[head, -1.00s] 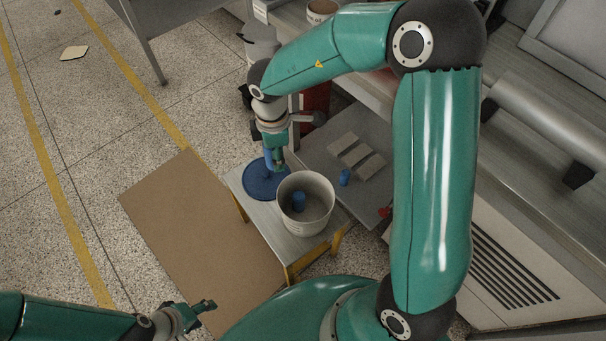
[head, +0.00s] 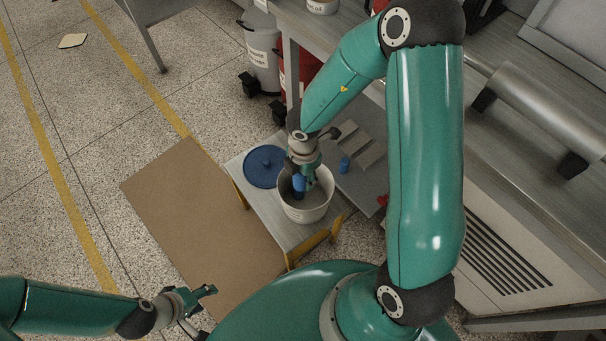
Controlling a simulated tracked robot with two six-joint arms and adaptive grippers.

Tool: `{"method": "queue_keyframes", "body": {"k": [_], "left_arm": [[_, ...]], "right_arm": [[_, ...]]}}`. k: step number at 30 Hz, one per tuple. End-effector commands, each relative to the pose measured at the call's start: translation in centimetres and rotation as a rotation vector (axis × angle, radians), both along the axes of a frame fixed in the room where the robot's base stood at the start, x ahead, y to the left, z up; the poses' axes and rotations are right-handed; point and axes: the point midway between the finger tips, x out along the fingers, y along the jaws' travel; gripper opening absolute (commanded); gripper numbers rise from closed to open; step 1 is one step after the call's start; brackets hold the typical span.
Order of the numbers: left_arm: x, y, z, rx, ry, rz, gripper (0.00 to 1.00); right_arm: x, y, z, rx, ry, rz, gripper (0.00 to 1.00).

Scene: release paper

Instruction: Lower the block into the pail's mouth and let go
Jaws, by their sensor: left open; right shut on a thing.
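The white pail (head: 305,213) stands upright and open on a small stool. My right gripper (head: 305,180) is over the pail's mouth, pointing down, shut on a blue block (head: 299,182). The held block is at the mouth, within the rim's outline; how deep it sits is hard to tell. A darker blue block (head: 298,195) shows just below it inside the pail, partly hidden. My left gripper (head: 200,302) is open and empty at the lower left, far from the pail.
A round blue lid (head: 258,171) lies on the stool (head: 283,230) behind and left of the pail. A brown board (head: 195,220) lies on the floor to the left. Pale flat pieces lie on the grey surface to the right. A grey bin (head: 262,60) and red bin stand behind.

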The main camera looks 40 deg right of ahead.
Motion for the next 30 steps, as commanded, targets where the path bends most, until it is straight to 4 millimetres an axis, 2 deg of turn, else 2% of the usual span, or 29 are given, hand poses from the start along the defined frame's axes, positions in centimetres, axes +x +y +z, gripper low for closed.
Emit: {"method": "queue_keyframes", "body": {"k": [1, 12, 21, 30], "left_arm": [[0.0, 0.0, -1.1, 0.0, 0.0, 0.0, 0.52], [0.0, 0.0, -4.8, 0.0, 0.0, 0.0, 0.52], [0.0, 0.0, -6.8, 0.0, 0.0, 0.0, 0.52], [0.0, 0.0, -7.4, 0.0, 0.0, 0.0, 0.52]], "right_arm": [[0.0, 0.0, -1.1, 0.0, -0.001, 0.0, 0.05], [0.0, 0.0, -4.7, 0.0, -0.001, 0.0, 0.05], [0.0, 0.0, -7.3, 0.0, -0.001, 0.0, 0.05], [0.1, 0.1, -8.0, 0.0, 0.0, 0.001, 0.05]]}}
